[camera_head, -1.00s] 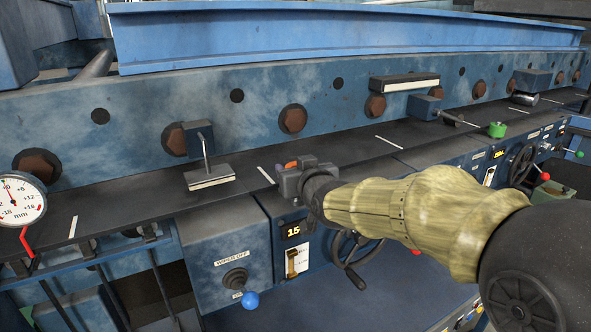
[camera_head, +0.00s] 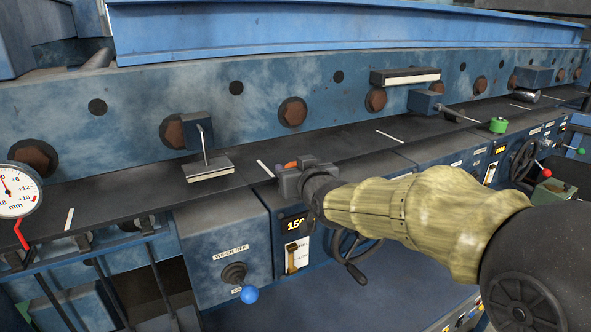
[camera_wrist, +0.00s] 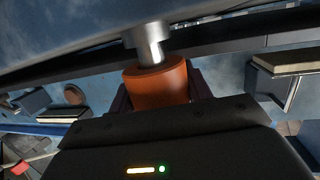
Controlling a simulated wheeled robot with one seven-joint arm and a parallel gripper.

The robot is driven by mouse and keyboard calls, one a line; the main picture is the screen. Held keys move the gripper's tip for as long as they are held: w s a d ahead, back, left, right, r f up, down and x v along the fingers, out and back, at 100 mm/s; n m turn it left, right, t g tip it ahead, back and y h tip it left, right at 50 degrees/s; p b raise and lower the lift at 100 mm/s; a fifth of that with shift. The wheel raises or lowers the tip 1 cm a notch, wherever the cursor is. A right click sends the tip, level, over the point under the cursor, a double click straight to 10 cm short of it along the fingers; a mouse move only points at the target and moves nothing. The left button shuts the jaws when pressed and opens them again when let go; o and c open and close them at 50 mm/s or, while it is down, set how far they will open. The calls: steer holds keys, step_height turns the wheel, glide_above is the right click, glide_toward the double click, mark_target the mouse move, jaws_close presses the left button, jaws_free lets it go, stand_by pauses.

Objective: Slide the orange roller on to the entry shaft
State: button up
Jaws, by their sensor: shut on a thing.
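The orange roller (camera_wrist: 158,86) is between my gripper's jaws (camera_wrist: 160,92) in the wrist view, with its round end facing the shaft. A bright stepped metal shaft (camera_wrist: 147,40), likely the entry shaft, comes down from a grey-blue surface. Its narrower tip overlaps the roller's near end; I cannot tell whether it is inside the bore or just in front. In the head view my gripper (camera_head: 296,176) is at the front edge of the dark ledge, with a sliver of the orange roller (camera_head: 290,165) showing behind it. The shaft is hidden there.
A dark ledge (camera_head: 345,143) runs along the blue machine. A bracket with a flat pad (camera_head: 208,169) stands left of my gripper, and a green knob (camera_head: 498,125) is to the right. Below are a blue-knobbed lever (camera_head: 249,294) and a crank wheel (camera_head: 345,248).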

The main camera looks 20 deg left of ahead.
steer(key=shift+f, duration=0.25)
steer(key=o, duration=1.3)
steer(key=shift+d, duration=0.1)
steer(key=shift+s+f+b, duration=0.2)
steer(key=shift+f+b, duration=0.1)
steer(key=shift+b, duration=0.1)
steer(key=v, duration=0.5)
steer(key=b+v, duration=0.1)
steer(key=v, duration=0.5)
steer(key=r+b+v, duration=0.1)
steer(key=v, duration=0.5)
steer(key=shift+w+d, duration=0.1)
steer(key=shift+d, duration=0.15)
steer(key=shift+f, duration=0.1)
